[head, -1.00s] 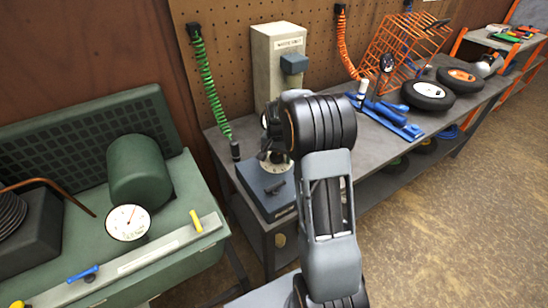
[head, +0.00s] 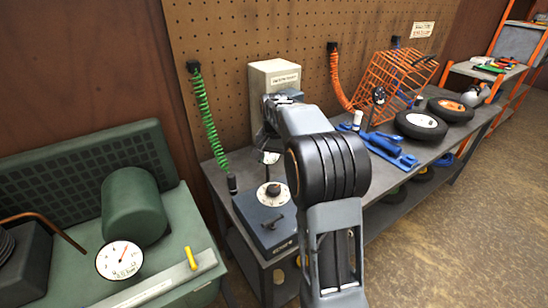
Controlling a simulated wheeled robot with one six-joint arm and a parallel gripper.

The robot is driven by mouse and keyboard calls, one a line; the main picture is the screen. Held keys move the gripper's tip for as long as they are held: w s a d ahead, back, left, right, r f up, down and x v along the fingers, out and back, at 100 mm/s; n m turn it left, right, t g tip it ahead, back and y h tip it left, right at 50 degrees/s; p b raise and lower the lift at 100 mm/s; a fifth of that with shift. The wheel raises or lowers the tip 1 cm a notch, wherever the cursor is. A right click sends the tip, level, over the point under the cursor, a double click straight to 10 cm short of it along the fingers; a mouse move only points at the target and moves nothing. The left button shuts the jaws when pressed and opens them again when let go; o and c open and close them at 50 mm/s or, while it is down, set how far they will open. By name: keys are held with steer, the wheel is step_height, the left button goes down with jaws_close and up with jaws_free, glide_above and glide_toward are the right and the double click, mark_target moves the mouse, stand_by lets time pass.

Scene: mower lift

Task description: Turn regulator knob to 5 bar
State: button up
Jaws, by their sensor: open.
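A blue-grey box (head: 268,232) stands on the left end of the grey bench. On its top is a black round knob (head: 273,190) over a white scale disc, which looks like the regulator knob; its setting is too small to read. A white round gauge (head: 119,261) with a red needle is on the green machine at left; its numbers are not legible. My arm reaches up from the bottom and bends back above the box. My gripper (head: 267,138) is at its far end, open, above and behind the knob and apart from it. Its fingers are largely hidden.
A beige cabinet (head: 262,78) stands close behind. A green coiled hose (head: 206,125) hangs left of the box. Blue tool parts (head: 388,150) and wheels (head: 421,125) lie along the bench to the right.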

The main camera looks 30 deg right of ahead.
mark_target(274, 188)
steer(key=shift+r, duration=0.35)
steer(key=shift+n, duration=0.3)
step_height(274, 188, down, 14)
steer(key=p, duration=0.6)
steer(key=shift+w+p, duration=0.15)
steer(key=shift+p, duration=0.25)
